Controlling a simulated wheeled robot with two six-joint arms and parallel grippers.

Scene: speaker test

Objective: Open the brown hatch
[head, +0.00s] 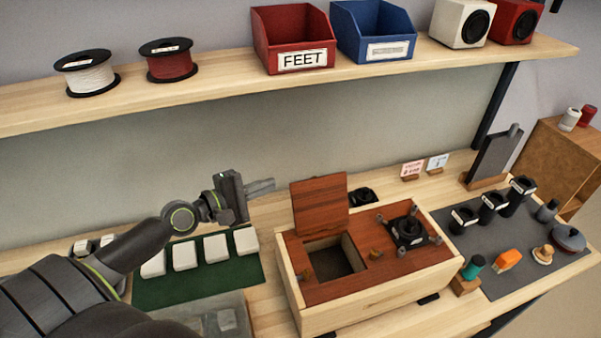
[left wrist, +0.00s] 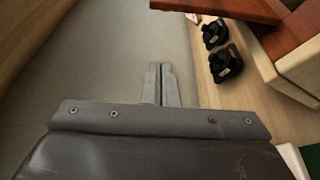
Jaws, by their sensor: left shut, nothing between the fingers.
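The brown hatch (head: 320,204) stands upright, raised at the back left of the brown top of a light wooden box (head: 368,297). The square opening (head: 330,258) in front of it is uncovered and shows a dark inside. My left gripper (head: 262,186) is shut and empty, left of the raised hatch and apart from it. In the left wrist view its fingers (left wrist: 161,85) are together with nothing between them, and the hatch's edge (left wrist: 235,8) shows at the top right. My right gripper is not in view.
A black square part with posts (head: 407,232) sits on the box top, right of the opening. White blocks lie on a green mat (head: 200,285) at left. A dark mat (head: 480,250) at right holds cups and small parts. A shelf (head: 220,85) with bins and spools runs above.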

